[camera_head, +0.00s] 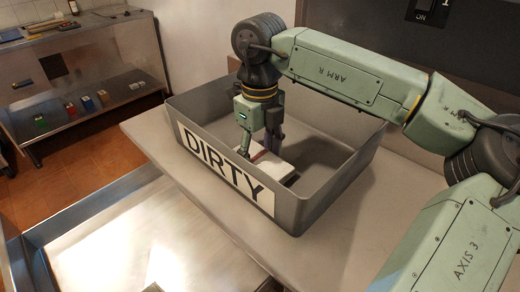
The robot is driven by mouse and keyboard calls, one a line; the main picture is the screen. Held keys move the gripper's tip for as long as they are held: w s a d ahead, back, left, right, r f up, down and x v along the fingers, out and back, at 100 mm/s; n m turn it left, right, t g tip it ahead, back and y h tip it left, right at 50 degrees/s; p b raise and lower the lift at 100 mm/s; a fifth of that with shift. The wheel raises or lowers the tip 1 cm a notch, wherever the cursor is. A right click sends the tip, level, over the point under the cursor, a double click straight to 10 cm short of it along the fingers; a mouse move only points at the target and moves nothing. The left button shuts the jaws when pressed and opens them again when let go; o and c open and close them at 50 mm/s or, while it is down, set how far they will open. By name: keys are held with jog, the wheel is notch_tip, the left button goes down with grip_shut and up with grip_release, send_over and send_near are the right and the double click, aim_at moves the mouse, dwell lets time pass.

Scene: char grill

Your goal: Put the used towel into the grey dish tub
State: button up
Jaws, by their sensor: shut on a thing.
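The grey dish tub (342,190) stands on a light counter, with a white label reading DIRTY on its near side. My gripper (258,152) reaches down inside the tub from above. Its fingers are shut on a folded white towel (272,168) that shows a dark red stripe. The towel is inside the tub's walls, low near the label side. The label wall hides part of the towel, and I cannot tell whether it touches the tub floor.
The counter (345,245) has free room in front and to the right of the tub. A metal sink or tray (120,235) lies at the lower left. A steel shelf unit (85,75) with several small coloured items stands at the back left.

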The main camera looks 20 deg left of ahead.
aim_at(260, 156)
jog(key=shift+f, duration=0.3)
jog(key=o, duration=1.1)
jog(key=shift+r, duration=0.1)
notch_tip(260, 156, up, 12)
jog(key=b, duration=0.2)
jog(key=shift+r, duration=0.1)
